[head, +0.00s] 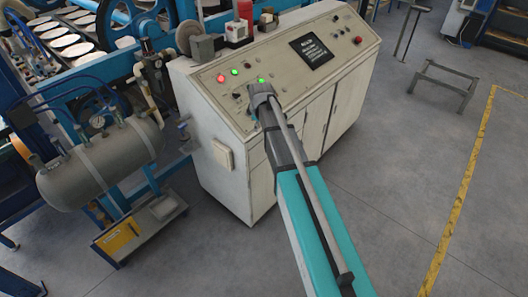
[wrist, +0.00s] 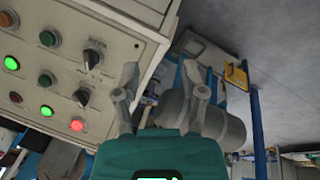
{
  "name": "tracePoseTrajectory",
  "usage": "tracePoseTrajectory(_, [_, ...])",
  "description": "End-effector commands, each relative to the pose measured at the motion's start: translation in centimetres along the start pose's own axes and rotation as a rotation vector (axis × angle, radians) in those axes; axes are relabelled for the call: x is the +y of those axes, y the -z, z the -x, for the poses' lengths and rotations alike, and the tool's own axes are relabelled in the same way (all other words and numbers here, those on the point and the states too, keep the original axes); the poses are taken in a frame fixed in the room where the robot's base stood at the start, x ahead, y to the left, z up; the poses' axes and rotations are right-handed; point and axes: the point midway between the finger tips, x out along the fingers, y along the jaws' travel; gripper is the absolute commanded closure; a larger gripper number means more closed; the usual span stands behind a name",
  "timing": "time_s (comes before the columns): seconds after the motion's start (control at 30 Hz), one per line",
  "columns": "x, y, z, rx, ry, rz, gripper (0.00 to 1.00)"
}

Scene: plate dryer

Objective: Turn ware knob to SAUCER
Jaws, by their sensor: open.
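The control panel (head: 290,65) is the sloped top of a cream cabinet. In the wrist view it fills the upper left and shows two dark pointer knobs, an upper knob (wrist: 92,58) beside a small label and a lower knob (wrist: 83,97). I cannot read the lettering or tell which knob is the ware knob or its setting. My gripper (wrist: 161,70) is open and empty, to the right of both knobs in the wrist view and touching neither. In the head view my gripper (head: 261,92) is over the panel's left part and hides some controls.
Lit green and red buttons (wrist: 77,125) sit close to the knobs. A dark screen (head: 311,49) and a red button (head: 358,40) are further right on the panel. A grey tank (head: 105,165) stands left of the cabinet. The floor at right is mostly clear.

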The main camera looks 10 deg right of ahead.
Motion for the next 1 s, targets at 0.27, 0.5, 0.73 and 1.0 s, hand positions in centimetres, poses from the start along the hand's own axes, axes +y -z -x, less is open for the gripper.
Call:
tracePoseTrajectory(0.27, [-3.8, -2.0, -0.4, -0.023, 0.034, -0.148, 0.46])
tracePoseTrajectory(0.5, [-6.7, -3.6, -0.6, -0.048, 0.061, -0.276, 0.46])
tracePoseTrajectory(0.73, [-8.9, -4.8, -0.7, -0.069, 0.08, -0.377, 0.46])
tracePoseTrajectory(1.0, [-9.8, -5.3, -0.7, -0.081, 0.089, -0.425, 0.46])
